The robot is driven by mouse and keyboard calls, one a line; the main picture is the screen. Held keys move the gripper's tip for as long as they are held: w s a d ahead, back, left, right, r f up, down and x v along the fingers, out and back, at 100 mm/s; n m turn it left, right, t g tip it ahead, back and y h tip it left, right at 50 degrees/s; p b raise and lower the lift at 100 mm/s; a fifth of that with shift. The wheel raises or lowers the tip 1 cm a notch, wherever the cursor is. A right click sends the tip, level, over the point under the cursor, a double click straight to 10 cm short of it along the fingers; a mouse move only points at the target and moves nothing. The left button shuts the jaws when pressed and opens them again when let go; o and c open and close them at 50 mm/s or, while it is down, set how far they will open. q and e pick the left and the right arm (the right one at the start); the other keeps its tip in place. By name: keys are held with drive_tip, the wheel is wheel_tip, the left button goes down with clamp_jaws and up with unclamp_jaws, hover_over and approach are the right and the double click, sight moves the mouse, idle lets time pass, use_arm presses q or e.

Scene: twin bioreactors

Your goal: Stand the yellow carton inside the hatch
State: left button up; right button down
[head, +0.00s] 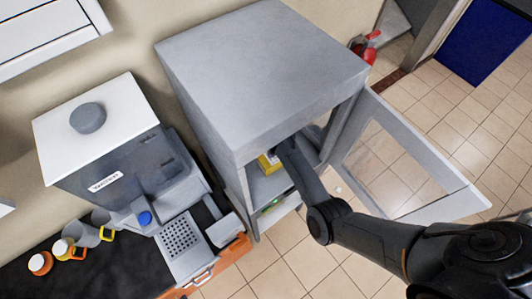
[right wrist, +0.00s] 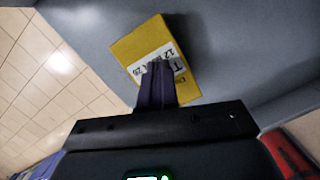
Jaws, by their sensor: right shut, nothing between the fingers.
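The yellow carton (head: 266,166) is inside the grey hatch cabinet (head: 262,75), just within the front opening on the grey shelf. In the right wrist view the carton (right wrist: 143,42) shows a white printed label, with the shut fingers of my right gripper (right wrist: 157,66) in front of it. I cannot tell whether the fingertips touch it. In the head view my right gripper (head: 283,150) reaches into the hatch beside the carton, and its fingertips are hard to see. Whether the carton stands fully upright is unclear. My left gripper is out of view.
The hatch's glazed door (head: 405,165) hangs open to the right, with my right arm passing over its lower part. A white-topped machine (head: 95,125) and several orange- and yellow-marked vessels stand on the dark counter (head: 105,280) at left. A red object (head: 366,46) is behind the cabinet.

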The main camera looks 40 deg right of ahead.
drive_tip(key=s+d+b, duration=0.2)
drive_tip(key=s+d, duration=0.1)
drive_tip(key=d, duration=0.5)
drive_tip(key=shift+s+d, duration=0.3)
drive_tip(key=shift+s, duration=0.1)
